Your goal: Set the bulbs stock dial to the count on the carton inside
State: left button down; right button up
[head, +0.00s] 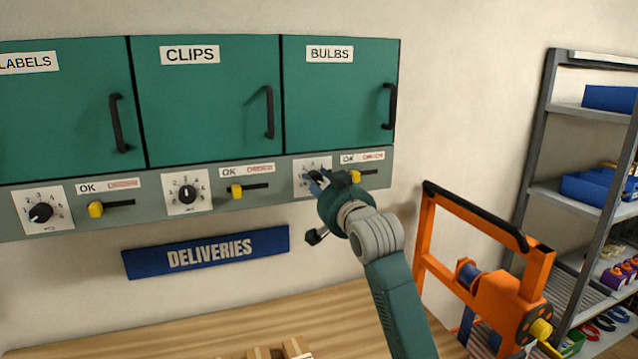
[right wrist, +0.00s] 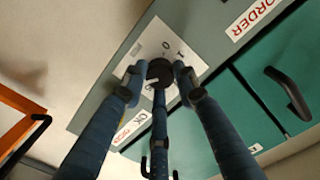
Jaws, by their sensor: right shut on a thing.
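The bulbs stock dial is a white numbered plate (head: 301,187) with a black knob (right wrist: 160,72), under the shut green BULBS door (head: 335,100). In the head view my right gripper (head: 316,181) covers much of the dial. In the right wrist view its fingers (right wrist: 160,80) are closed around the knob. The knob's pointer and most numbers are hidden, so I cannot tell the setting. The carton inside is hidden behind the door. My left gripper is not in view.
A yellow slider (head: 355,177) sits at the OK end right beside my gripper. The CLIPS dial (head: 187,193) and LABELS dial (head: 40,212) are to the left. A blue DELIVERIES sign (head: 207,252) hangs below. An orange frame (head: 480,235) and grey shelves (head: 540,130) stand right.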

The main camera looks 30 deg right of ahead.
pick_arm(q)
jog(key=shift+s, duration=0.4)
pick_arm(e)
jog(key=shift+r+n, duration=0.3)
